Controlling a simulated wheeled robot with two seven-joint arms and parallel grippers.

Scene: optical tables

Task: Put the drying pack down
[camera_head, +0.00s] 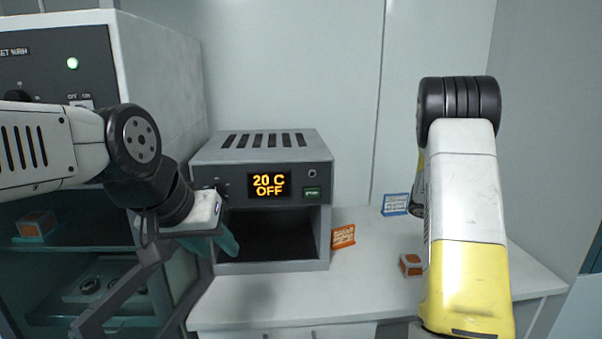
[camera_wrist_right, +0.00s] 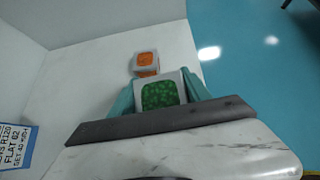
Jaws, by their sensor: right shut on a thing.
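A drying pack with a green beaded window and pale casing (camera_wrist_right: 163,94) is between the teal fingers of my right gripper (camera_wrist_right: 159,88) in the right wrist view. My right gripper is shut on it, over the white bench. I cannot tell whether the pack touches the bench. In the head view my right forearm hides the gripper and this pack. A second pack with orange windows (camera_head: 411,265) stands on the bench beside my right arm; it also shows just beyond the held pack in the wrist view (camera_wrist_right: 146,63). My left gripper (camera_head: 222,240) is in front of the oven's left side; its finger gap is unclear.
A grey oven (camera_head: 262,160) reading "20 C OFF" stands on the white bench (camera_head: 370,295), its chamber open and dark. An orange sign (camera_head: 343,237) and a blue sign (camera_head: 395,204) stand on the bench. A cabinet (camera_head: 160,70) at left holds another orange pack (camera_head: 36,225).

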